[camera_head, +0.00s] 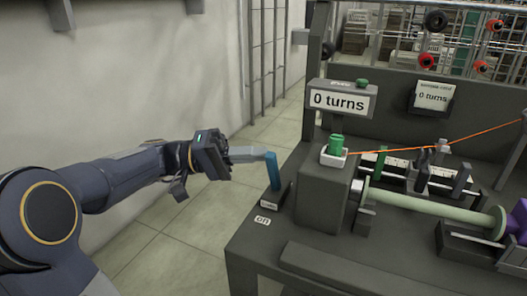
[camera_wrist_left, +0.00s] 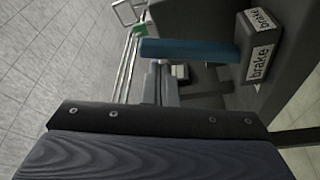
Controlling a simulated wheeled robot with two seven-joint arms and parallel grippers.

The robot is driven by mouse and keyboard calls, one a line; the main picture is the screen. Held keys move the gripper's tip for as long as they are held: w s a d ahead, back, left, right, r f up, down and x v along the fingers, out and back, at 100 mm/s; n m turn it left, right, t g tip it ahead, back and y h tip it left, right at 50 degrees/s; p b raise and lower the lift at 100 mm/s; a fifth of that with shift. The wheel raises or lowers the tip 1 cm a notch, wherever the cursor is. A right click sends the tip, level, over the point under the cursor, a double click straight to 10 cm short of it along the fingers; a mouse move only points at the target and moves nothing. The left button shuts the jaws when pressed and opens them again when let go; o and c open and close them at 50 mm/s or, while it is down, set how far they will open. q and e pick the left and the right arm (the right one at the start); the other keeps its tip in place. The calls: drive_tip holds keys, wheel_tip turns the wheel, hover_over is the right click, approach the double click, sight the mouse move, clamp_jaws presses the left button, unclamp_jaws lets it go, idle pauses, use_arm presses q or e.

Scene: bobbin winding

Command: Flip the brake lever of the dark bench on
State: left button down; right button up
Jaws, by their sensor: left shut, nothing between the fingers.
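The dark bench (camera_head: 300,232) fills the right of the head view. Its blue brake lever (camera_head: 273,171) stands nearly upright, its top tipped slightly left, at the bench's left edge. In the left wrist view the lever (camera_wrist_left: 190,49) runs sideways from a block labelled "brake" (camera_wrist_left: 260,62). An "on" label (camera_head: 262,221) lies on the bench in front of the lever's base. My left gripper (camera_head: 262,153) is shut and empty, its fingertips at the lever's upper part. The wrist view shows the fingers (camera_wrist_left: 162,68) beside the lever; I cannot tell whether they touch it.
A grey housing (camera_head: 325,190) with a green part on top stands right of the lever, beneath a "0 turns" display (camera_head: 339,101). An orange thread (camera_head: 430,148) runs right above a pale green shaft (camera_head: 430,211). Open floor (camera_head: 190,240) lies left of the bench.

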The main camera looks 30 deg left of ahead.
use_arm(q)
drive_tip(key=v, duration=0.6)
drive_tip(key=shift+p, duration=0.35)
